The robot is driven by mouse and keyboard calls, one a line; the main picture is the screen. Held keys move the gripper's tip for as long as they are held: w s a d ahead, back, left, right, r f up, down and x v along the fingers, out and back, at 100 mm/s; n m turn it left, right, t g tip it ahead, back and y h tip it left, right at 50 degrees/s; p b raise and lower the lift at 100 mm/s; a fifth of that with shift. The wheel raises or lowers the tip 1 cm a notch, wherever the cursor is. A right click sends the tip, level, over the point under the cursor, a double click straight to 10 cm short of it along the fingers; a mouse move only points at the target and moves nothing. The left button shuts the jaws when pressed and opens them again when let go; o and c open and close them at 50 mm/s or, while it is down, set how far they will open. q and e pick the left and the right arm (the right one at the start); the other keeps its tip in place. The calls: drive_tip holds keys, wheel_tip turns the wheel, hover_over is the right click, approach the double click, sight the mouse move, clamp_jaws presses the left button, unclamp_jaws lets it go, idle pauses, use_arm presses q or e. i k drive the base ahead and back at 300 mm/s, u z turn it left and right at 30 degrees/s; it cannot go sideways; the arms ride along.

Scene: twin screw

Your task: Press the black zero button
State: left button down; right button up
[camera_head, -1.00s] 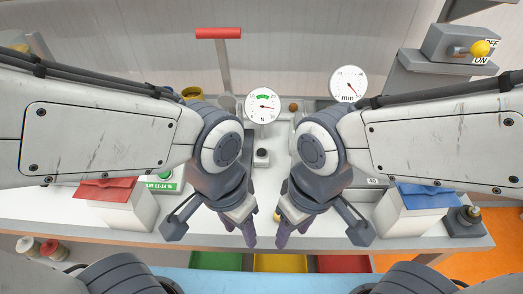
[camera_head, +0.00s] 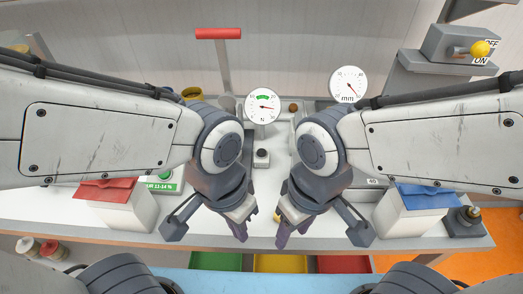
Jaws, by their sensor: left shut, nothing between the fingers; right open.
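A small grey box with a round black button (camera_head: 262,153) on top stands on the white bench, between my two wrists and just below the N dial. I cannot read any "zero" label on it. My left gripper (camera_head: 240,233) is shut and empty, pointing down over the front of the bench, nearer than the button and slightly left of it. My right gripper (camera_head: 293,230) is open and empty, nearer than the button and to its right. Neither gripper touches the button. A small yellow item is partly hidden by the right fingers.
A red-lidded box (camera_head: 128,211) is at left, a blue-lidded box (camera_head: 409,216) at right. A dark box with a black knob (camera_head: 470,213) sits at the right bench end. Coloured bins line the front.

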sight(260, 154)
drive_tip(key=u, duration=2)
drive_tip(key=k, duration=1)
drive_tip(key=z, duration=1.4)
drive_tip(key=i, duration=0.5)
